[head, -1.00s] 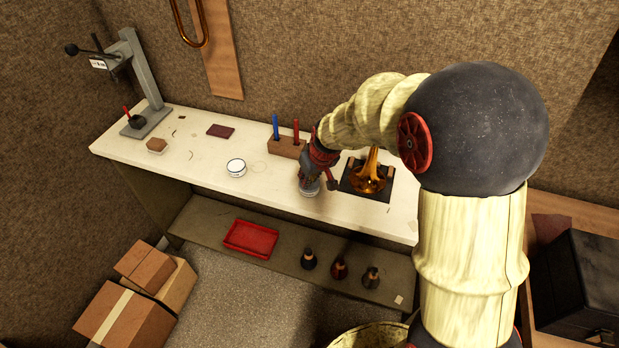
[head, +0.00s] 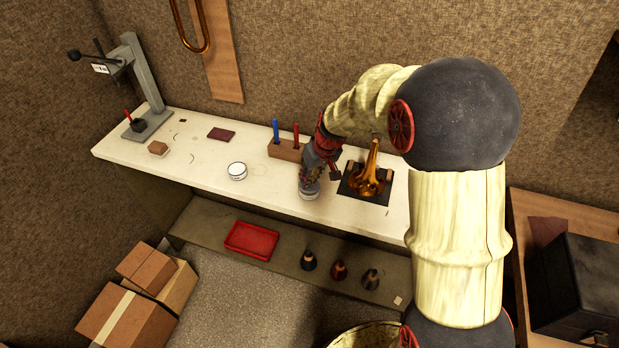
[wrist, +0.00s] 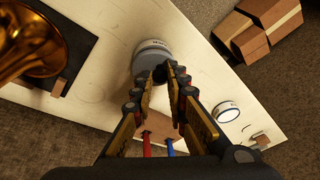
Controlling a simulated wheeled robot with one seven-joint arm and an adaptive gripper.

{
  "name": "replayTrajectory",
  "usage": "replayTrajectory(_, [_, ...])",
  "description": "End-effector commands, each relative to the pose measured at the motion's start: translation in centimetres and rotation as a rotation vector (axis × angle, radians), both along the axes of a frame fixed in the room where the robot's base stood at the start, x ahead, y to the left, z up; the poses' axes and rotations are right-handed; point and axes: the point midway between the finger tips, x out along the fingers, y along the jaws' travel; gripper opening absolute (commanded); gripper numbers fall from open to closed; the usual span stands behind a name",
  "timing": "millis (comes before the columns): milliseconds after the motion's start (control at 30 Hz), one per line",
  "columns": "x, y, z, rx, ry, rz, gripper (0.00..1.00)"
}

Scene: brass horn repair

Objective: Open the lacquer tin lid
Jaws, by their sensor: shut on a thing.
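The lacquer tin (head: 309,194) stands near the front edge of the bench, mostly under my gripper in the head view. In the wrist view the tin (wrist: 153,44) shows a pale side with dark lettering that is too small to read. Its grey lid (wrist: 147,62) faces the camera. My gripper (wrist: 168,72) has its fingertips close together at the lid's edge, shut on the lid. The lid looks seated on the tin, and I cannot see any gap between them. The fingers partly hide the contact.
A brass horn part (head: 371,180) lies on a dark mat right of my gripper. A wooden block (head: 285,150) with blue and red tools stands behind it. A second round white tin (head: 237,171) stands to the left, with clear bench between. A red tray (head: 251,240) lies on the lower shelf.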

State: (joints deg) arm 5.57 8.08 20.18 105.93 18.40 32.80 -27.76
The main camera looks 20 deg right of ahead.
Motion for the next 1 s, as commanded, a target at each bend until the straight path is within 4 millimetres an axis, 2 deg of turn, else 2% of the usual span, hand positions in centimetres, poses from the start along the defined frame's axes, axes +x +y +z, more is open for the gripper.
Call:
replayTrajectory(33, [0.4, -0.3, 0.6, 0.023, 0.031, -0.005, 0.00])
replayTrajectory(333, [1.7, -1.3, 1.6, 0.179, 0.248, -0.002, 0.00])
replayTrajectory(700, [3.3, -2.4, 1.8, 0.339, 0.465, -0.002, 0.00])
replayTrajectory(1000, [4.1, -2.9, 1.7, 0.416, 0.572, -0.001, 0.00])
